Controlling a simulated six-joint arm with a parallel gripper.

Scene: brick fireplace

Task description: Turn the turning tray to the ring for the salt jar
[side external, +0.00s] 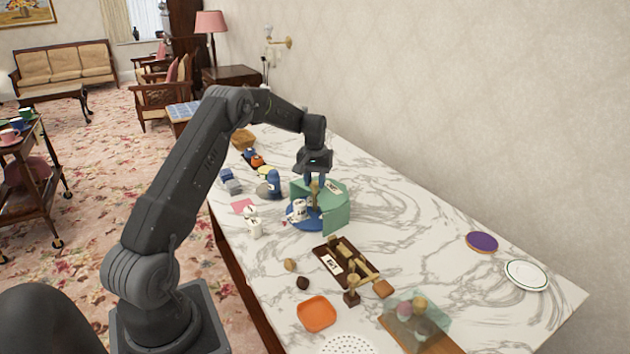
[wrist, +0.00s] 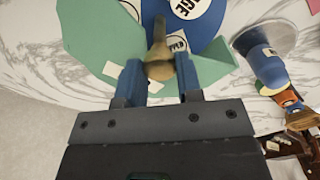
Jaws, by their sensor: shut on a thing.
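The turning tray (side external: 296,223) is a blue disc on the marble counter, partly covered by an upright green screen (side external: 337,212). A wooden peg (wrist: 158,50) stands up from it. My gripper (side external: 315,178) is over the tray, its blue fingers shut on the peg; the wrist view shows the fingers (wrist: 160,72) on either side. White labels lie on the blue disc; one ends in "AGE" (wrist: 188,6), another starts with "PEP" (wrist: 177,43). A white labelled jar (side external: 299,208) is at the tray's left side. I cannot tell which ring is for salt.
A dark wooden rack (side external: 345,262) lies in front, near an orange dish (side external: 316,313). The counter to the right is mostly clear.

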